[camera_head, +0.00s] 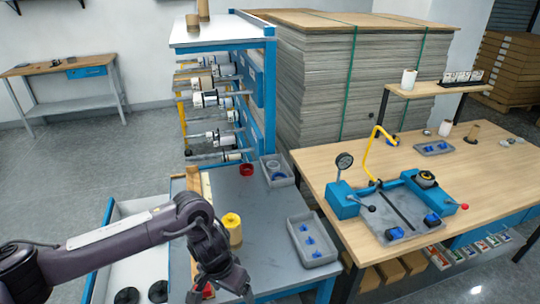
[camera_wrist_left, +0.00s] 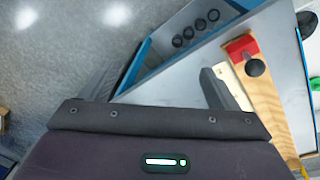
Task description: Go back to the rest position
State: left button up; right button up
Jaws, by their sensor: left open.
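My left arm comes in from the left in the head view, and my left gripper (camera_head: 222,290) hangs low over the front of the grey-topped bench (camera_head: 262,215). In the left wrist view the two fingers of my left gripper (camera_wrist_left: 155,88) stand wide apart with nothing between them. A yellow-topped roll (camera_head: 232,228) stands on the bench just beyond the gripper, apart from it. A wooden board (camera_wrist_left: 262,105) with a red block and a dark knob lies right of the fingers. My right gripper is not in view.
A rack (camera_head: 262,75) with several rolls on spindles stands behind the bench. Two grey trays, the nearer (camera_head: 312,242) holding blue parts, and a red ring (camera_head: 246,170) sit on the bench. A wooden workbench (camera_head: 330,170) with a blue fixture stands right. Open floor lies left.

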pick_arm(q)
jog(key=w+d+f+t+h+b, duration=0.1)
jog(key=w+d+f+h+b, duration=0.3)
jog(key=d+f, duration=0.65)
jog(key=s+a+f+n+t+b, duration=0.1)
jog(key=s+a+f, duration=0.2)
jog(key=f, duration=0.5)
jog(key=s+a+f+n+t+b, duration=0.15)
jog(key=a+f, duration=0.25)
jog(key=f, duration=0.5)
jog(key=s+a+f+t, duration=0.1)
jog(key=s+a+f, duration=0.2)
jog(key=f, duration=0.5)
jog(key=s+a+f+g+y, duration=0.1)
jog(key=s+a+f, duration=0.3)
jog(key=s, duration=0.7)
jog(key=s+a+f+g+y+b, duration=0.1)
jog(key=s+a+f+y, duration=0.2)
jog(key=s, duration=0.8)
jog(key=s+a+f+g+y+b, duration=0.1)
jog(key=s+a+f, duration=0.6)
jog(key=s+f, duration=0.3)
jog(key=shift+s+a+f+n+g+y, duration=0.2)
jog(key=shift+s+f+n+g+y, duration=0.2)
jog(key=shift+s, duration=0.2)
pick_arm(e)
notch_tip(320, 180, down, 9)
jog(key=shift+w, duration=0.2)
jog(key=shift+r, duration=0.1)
